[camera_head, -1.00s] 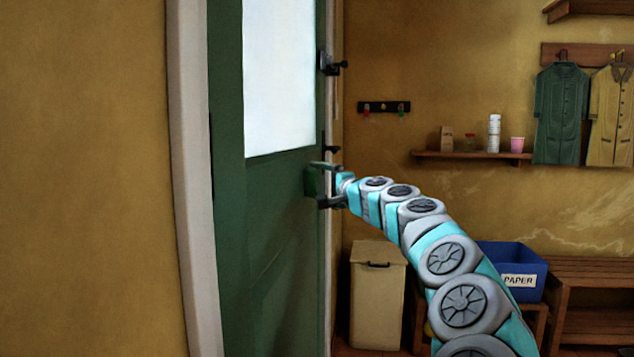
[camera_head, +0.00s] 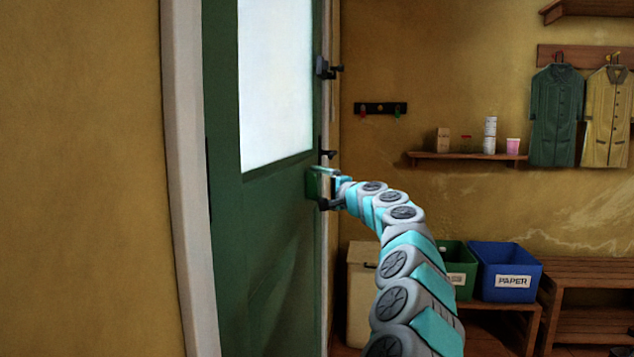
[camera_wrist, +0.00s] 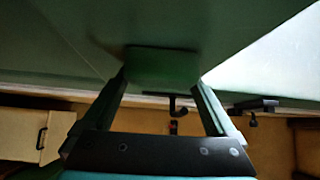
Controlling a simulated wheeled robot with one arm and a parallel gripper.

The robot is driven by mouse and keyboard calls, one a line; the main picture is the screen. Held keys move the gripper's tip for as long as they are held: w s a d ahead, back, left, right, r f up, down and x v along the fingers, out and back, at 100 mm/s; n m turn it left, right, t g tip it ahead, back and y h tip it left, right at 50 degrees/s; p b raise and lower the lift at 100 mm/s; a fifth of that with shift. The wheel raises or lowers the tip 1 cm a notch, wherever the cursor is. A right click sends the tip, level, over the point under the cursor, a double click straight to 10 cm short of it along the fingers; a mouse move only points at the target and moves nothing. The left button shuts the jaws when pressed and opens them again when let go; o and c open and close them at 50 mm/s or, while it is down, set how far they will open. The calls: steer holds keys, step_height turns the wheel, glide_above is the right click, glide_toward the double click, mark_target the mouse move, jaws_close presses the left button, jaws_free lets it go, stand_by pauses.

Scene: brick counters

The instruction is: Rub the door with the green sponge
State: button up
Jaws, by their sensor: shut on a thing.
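The green door (camera_head: 265,225) has a bright pane in its upper part and a dark handle and latch at its right edge. My gripper (camera_head: 325,188) is at that right edge, just below the pane, shut on the green sponge (camera_head: 313,184). In the wrist view the sponge (camera_wrist: 162,67) sits between my two fingertips (camera_wrist: 162,80), its far face against or very close to the door surface (camera_wrist: 165,22). Whether it presses on the door is hard to tell, as both are green.
A cream bin (camera_head: 360,300), a green box (camera_head: 457,268) and a blue paper box (camera_head: 505,270) stand low behind my arm. A shelf (camera_head: 470,160) with small items and two hanging coats (camera_head: 557,115) are on the back wall. A wall fills the left.

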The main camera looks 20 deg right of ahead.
steer(key=w+d+p, duration=0.1)
steer(key=p, duration=0.1)
steer(key=w+d+p, duration=0.1)
steer(key=w+p, duration=0.1)
steer(key=shift+w+d+p, duration=0.2)
steer(key=shift+w+p, duration=0.1)
steer(key=shift+d, duration=0.1)
stand_by(0.4)
steer(key=shift+s+d, duration=0.55)
steer(key=shift+d, duration=0.25)
steer(key=shift+s+d, duration=0.6)
steer(key=shift+d, duration=0.25)
steer(key=shift+s+d, duration=0.55)
steer(key=shift+d, duration=0.25)
steer(key=shift+s+d+p, duration=0.2)
steer(key=shift+s+d, duration=0.25)
steer(key=shift+d, duration=0.2)
steer(key=shift+s+d+p, duration=0.2)
steer(key=shift+s+d, duration=0.2)
steer(key=shift+d, duration=0.2)
